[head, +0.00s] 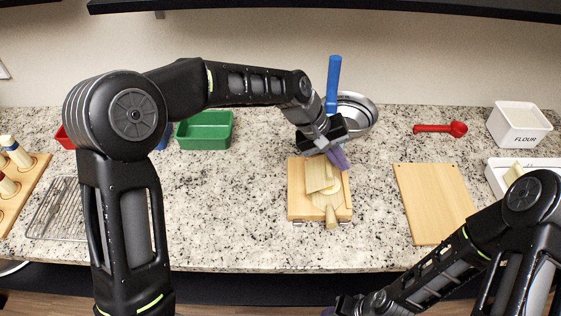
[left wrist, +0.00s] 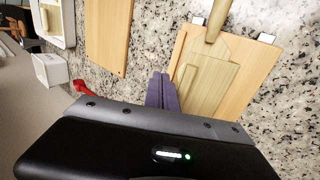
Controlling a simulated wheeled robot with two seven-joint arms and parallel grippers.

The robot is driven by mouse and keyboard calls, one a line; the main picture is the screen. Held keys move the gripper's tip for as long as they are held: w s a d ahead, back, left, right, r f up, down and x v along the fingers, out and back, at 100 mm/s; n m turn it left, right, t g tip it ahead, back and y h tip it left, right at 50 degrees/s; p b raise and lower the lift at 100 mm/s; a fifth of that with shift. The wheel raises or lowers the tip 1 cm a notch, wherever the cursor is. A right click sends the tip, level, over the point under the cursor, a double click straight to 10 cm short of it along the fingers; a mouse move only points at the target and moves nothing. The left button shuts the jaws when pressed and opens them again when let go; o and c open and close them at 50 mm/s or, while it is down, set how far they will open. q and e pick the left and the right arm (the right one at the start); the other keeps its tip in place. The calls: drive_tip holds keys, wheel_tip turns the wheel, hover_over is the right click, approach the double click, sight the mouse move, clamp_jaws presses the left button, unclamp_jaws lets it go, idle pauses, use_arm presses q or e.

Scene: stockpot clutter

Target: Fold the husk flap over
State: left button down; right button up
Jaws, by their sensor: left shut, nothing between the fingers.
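The pale tan husk (head: 331,204) lies on a small wooden board (head: 295,204), its narrow tail pointing to the front edge. A flat rectangular flap (head: 318,174) lies over its back part. In the left wrist view the husk (left wrist: 213,75) shows on the board (left wrist: 255,85) with its tail at the top. My left gripper (head: 338,158) is at the back right of the board, beside the husk. Its purple fingers (left wrist: 161,92) are together and empty. My right gripper (head: 345,305) is low at the bottom edge, cut off, its fingers unclear.
A metal bowl (head: 359,114) and a blue handle (head: 333,82) stand behind my left gripper. A bare cutting board (head: 434,205), red scoop (head: 440,128) and flour bin (head: 518,125) are on the right. A green bin (head: 204,131) and wire rack (head: 58,210) are left. Counter left of the board is clear.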

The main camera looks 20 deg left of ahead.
use_arm(q)
drive_tip(key=shift+r, duration=0.2)
use_arm(e)
drive_tip(key=shift+r, duration=0.1)
use_arm(q)
drive_tip(key=shift+r+p, duration=0.55)
drive_tip(key=shift+r, duration=0.1)
use_arm(e)
drive_tip(key=shift+r, duration=0.45)
drive_tip(key=shift+f, duration=0.1)
use_arm(q)
drive_tip(key=p+v, duration=0.2)
drive_tip(key=v, duration=0.2)
drive_tip(key=shift+a+r, duration=0.15)
drive_tip(key=shift+a, duration=0.15)
wheel_tip(320, 180, up, 9)
drive_tip(key=d+b, duration=0.1)
drive_tip(key=shift+d+b, duration=0.2)
drive_tip(key=shift+b, duration=0.15)
use_arm(e)
drive_tip(key=shift+s+a, duration=0.4)
drive_tip(key=shift+a, duration=0.25)
use_arm(q)
drive_tip(key=shift+w, duration=0.1)
